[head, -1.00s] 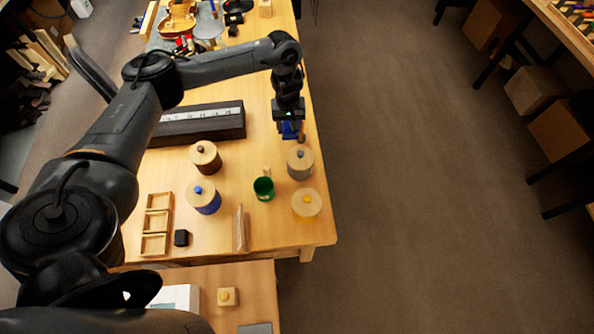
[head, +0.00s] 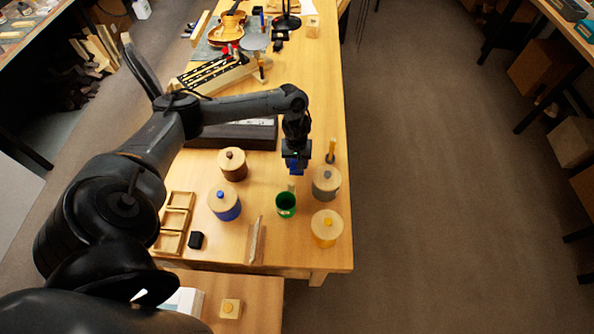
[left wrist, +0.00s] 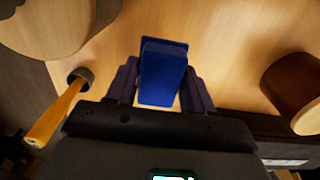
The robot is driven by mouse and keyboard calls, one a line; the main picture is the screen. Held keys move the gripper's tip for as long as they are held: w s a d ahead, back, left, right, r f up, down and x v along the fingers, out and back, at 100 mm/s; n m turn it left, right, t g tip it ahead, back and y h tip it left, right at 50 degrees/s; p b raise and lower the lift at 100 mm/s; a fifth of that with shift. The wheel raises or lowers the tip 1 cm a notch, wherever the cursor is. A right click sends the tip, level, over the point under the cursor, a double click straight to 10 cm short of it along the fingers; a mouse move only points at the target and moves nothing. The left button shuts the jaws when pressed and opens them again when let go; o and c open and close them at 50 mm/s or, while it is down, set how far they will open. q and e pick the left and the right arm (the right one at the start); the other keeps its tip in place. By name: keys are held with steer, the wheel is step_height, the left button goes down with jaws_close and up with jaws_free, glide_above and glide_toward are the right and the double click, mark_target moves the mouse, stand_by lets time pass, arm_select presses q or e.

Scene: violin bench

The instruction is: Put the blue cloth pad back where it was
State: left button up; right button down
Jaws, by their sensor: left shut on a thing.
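My left gripper (head: 296,168) is shut on the blue cloth pad (left wrist: 163,72). In the left wrist view the dark fingers flank the pad, with wood tabletop beyond it. In the head view the gripper hangs above the table, between the brown lidded jar (head: 232,166) and the grey lidded jar (head: 325,187), on the far side of the green cup (head: 286,206). Only a bit of blue shows at its tip there. I cannot tell the pad's exact height above the wood. My right gripper is not in view.
An upright orange-handled tool (head: 331,150) stands behind the grey jar. Blue-knobbed (head: 224,205) and yellow-knobbed (head: 327,230) jars stand nearer. Small wooden trays (head: 174,220) and a black block (head: 196,240) are at left. A long dark case (head: 240,137) lies behind the gripper.

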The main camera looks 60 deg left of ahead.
arm_select(q)
steer(key=shift+f+b, duration=0.5)
steer(key=shift+f, duration=1.75)
steer(key=shift+f, duration=0.15)
steer(key=o, duration=1)
steer(key=shift+r, duration=0.3)
step_height(320, 180, up, 12)
steer(key=p, duration=0.3)
steer(key=shift+f, duration=0.15)
